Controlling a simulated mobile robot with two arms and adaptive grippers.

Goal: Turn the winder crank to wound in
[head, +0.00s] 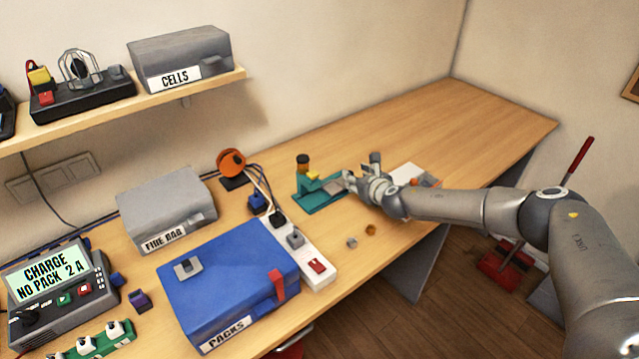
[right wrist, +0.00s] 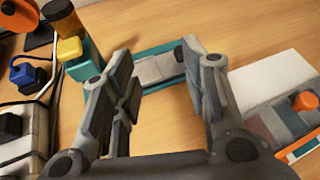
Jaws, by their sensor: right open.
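I cannot tell for sure which part is the winder crank. An orange reel (head: 231,162) stands on a dark base at the back of the table, with cables beside it. A teal stand (head: 316,204) with a yellow block (head: 313,176) and a dark-topped upright carries a grey plate (right wrist: 160,70). My right gripper (head: 360,174) is open over the right part of this stand. In the right wrist view its spread fingers (right wrist: 160,75) have the grey plate showing between them, and nothing is held. My left gripper is not in view.
A white sheet (right wrist: 265,83) and a small rack with an orange knob (right wrist: 304,101) lie right of the stand. A white power strip (head: 318,272), blue packs case (head: 228,278) and grey fire bag box (head: 166,205) stand left. The far right table is clear.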

